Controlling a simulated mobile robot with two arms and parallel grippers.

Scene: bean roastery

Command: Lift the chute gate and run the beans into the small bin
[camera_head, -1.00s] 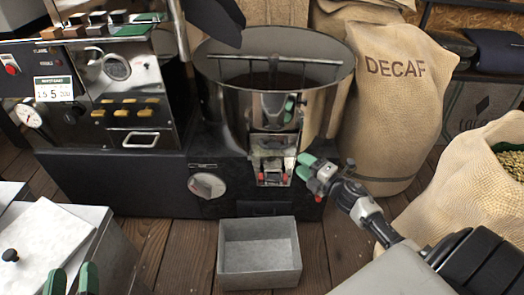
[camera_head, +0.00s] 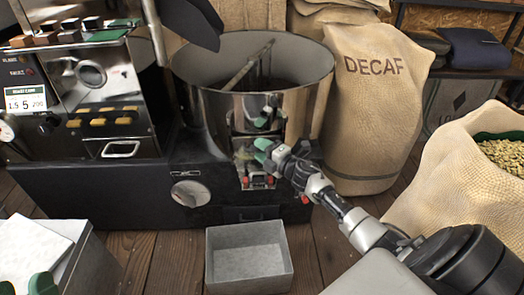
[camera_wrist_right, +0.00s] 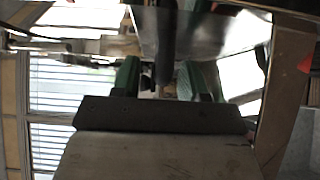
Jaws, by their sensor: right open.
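The metal discharge chute with its gate (camera_head: 243,160) is on the front of the round cooling drum (camera_head: 215,112). Red parts show at its lower end. My right gripper (camera_head: 262,152) is in front of the chute, its green fingertips overlapping it in the head view. In the right wrist view the gripper (camera_wrist_right: 161,78) has its fingers apart, with a dark upright bar in line between them; contact cannot be told. The small grey bin (camera_head: 250,283) sits on the floor below the chute and looks empty. My left gripper (camera_head: 25,286) shows only its green fingertips, apart, at the lower left.
The roaster body (camera_head: 85,140) stands at the left. A DECAF sack (camera_head: 378,110) is right of the drum. An open sack of pale beans (camera_head: 455,165) stands at the right. A grey box (camera_head: 85,262) is at the lower left. Wooden floor shows around the bin.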

